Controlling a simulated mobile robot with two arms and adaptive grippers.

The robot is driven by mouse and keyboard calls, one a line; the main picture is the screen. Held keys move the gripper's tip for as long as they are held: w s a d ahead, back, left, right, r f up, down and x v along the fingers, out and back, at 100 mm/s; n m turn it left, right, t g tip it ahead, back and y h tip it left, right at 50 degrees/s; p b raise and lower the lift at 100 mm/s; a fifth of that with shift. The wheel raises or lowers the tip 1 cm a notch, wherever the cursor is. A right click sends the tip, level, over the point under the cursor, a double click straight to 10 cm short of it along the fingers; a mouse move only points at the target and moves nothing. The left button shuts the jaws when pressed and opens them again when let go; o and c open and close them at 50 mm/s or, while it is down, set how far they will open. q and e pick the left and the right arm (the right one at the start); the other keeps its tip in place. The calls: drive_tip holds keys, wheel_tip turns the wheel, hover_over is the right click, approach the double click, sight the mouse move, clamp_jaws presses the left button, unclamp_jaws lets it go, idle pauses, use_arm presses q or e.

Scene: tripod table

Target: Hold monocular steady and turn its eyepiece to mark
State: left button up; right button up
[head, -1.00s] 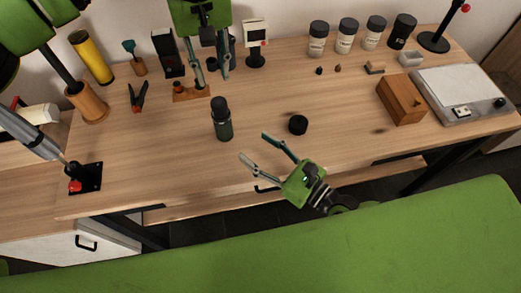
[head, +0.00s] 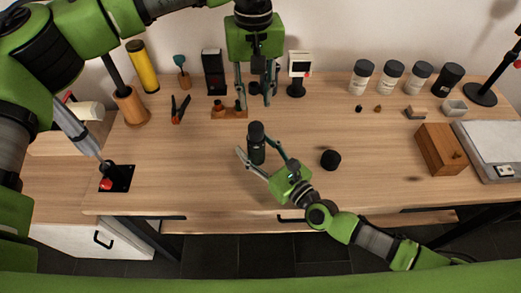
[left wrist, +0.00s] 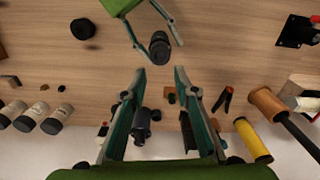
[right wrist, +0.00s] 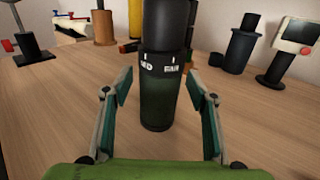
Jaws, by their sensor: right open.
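The monocular (head: 257,150) stands upright on the table, a dark green cylinder with a black upper part. In the right wrist view the monocular (right wrist: 163,100) shows a black ring with white lettering and tick marks, partly reading "FAR"; its top is cut off. My right gripper (head: 254,150) is open, with a finger on either side of the monocular and visible gaps in the right wrist view. My left gripper (head: 254,103) is open and empty, behind and above the monocular. In the left wrist view the monocular (left wrist: 160,50) lies beyond my left fingertips.
A round black object (head: 330,159) lies right of the monocular. A wooden stand (head: 229,113), pliers (head: 179,109) and a small screen device (head: 299,66) are behind. A wooden box (head: 438,150) and several jars are at right. The table's front middle is clear.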

sight(256, 126)
drive_tip(key=c, duration=1.4)
use_arm(q)
drive_tip(key=o, duration=0.5)
use_arm(e)
drive_tip(key=shift+c, duration=0.2)
use_arm(q)
wheel_tip(256, 126, down, 11)
drive_tip(key=n, duration=0.9)
